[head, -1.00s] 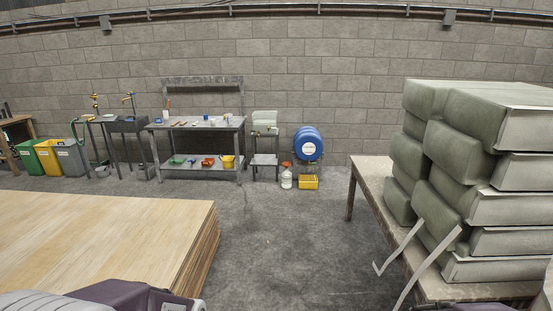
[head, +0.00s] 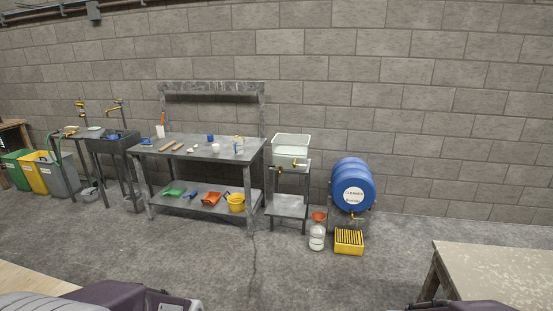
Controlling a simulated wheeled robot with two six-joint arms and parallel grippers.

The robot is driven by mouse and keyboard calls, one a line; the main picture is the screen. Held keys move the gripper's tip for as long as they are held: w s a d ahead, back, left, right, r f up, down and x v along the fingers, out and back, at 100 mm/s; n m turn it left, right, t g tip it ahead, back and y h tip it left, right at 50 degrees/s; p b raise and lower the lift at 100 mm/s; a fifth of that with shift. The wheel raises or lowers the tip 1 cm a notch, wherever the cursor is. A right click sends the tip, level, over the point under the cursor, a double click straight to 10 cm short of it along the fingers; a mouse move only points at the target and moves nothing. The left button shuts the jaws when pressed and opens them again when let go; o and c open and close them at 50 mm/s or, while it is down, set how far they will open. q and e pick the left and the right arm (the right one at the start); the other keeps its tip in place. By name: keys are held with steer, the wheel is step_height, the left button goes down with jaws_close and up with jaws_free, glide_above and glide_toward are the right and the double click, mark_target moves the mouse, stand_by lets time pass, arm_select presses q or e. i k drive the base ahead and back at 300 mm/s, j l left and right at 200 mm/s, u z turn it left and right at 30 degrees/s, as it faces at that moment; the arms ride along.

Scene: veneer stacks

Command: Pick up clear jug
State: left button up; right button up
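A small whitish vessel (head: 238,145), perhaps the clear jug, stands near the right end of the metal workbench top (head: 190,147). A whitish translucent container (head: 317,240) stands on the floor with a red funnel (head: 318,216) at its top. A pale cup-like vessel (head: 160,131) stands at the back left of the bench. These are too small to tell for sure which is the clear jug. Neither gripper is in view; only purple and grey parts of mine show along the bottom edge, well short of the bench.
A clear tank (head: 291,144) with a tap stands on a small stand right of the bench. A blue drum (head: 352,185) sits beside it, with a yellow crate (head: 349,238) below. A table (head: 490,270) is at lower right. Open concrete floor (head: 220,270) lies before the bench.

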mark_target(237, 143)
steer(key=i+z, duration=0.1)
steer(key=i, duration=0.75)
steer(key=i+j+z, duration=0.1)
steer(key=i, duration=0.75)
steer(key=i+j+z, duration=0.1)
steer(key=i, duration=0.75)
steer(key=i+j+u, duration=0.15)
steer(key=i+j, duration=1.1)
steer(key=j, duration=0.75)
steer(key=i+z, duration=0.05)
